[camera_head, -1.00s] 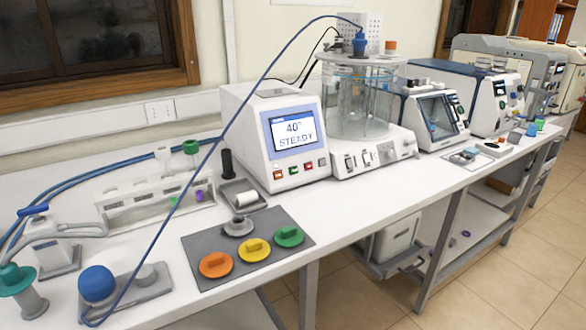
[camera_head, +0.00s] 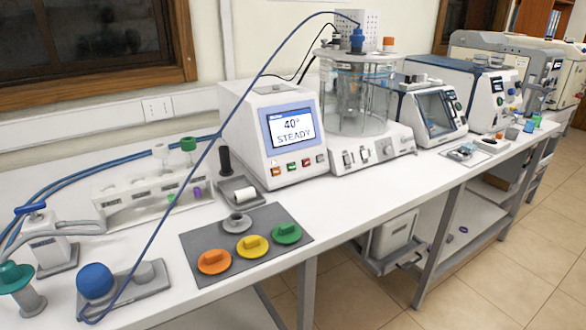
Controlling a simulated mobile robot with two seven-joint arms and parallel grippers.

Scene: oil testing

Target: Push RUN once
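The white control unit (camera_head: 255,140) stands on the bench, left of the clear glass bath (camera_head: 350,100). Its screen (camera_head: 291,128) reads "40° STEADY". Neither of my grippers is in view.
A grey mat (camera_head: 200,245) with orange, yellow, green and grey knobbed discs lies in front of the unit. A blue cable arches from the bath's top to a blue-capped piece (camera_head: 95,281) at front left.

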